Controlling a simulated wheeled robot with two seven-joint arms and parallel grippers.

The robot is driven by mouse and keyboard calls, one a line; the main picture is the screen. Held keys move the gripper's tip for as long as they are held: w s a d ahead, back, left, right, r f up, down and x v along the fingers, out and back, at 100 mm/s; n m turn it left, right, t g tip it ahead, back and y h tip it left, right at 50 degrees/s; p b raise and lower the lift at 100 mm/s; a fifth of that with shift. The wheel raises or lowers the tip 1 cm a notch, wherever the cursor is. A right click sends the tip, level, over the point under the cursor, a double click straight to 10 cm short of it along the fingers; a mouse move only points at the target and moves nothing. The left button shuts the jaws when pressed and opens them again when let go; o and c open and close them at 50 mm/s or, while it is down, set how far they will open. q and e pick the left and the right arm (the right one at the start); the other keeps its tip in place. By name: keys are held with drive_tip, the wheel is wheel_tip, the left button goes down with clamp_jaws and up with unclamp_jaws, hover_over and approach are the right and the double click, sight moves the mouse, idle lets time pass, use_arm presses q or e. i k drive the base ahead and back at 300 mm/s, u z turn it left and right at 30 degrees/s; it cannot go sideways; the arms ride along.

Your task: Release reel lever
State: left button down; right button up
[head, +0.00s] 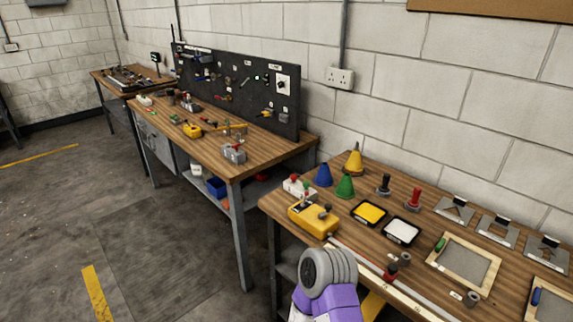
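A yellow box-shaped device (313,222), which looks like the reel, sits at the left front edge of the near wooden bench. A dark lever or knob shows on its top, but it is too small to tell its position. A pale strip or line (372,268) runs from beside the box along the bench's front edge toward the lower right. A purple and grey part of my own arm shows at the bottom, in front of the bench edge and below the box. Neither gripper is in view.
Behind the box are a white block with red knobs (297,187), blue (323,175), green (345,187) and yellow (354,162) cones, yellow (370,213) and white (401,231) pads, stamps, stencils and framed screens. A second workbench (215,140) with a pegboard stands left. Floor is clear at left.

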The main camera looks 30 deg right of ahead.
sight(306, 193)
drive_tip(key=i, duration=2.1)
drive_tip(key=z, duration=3.6)
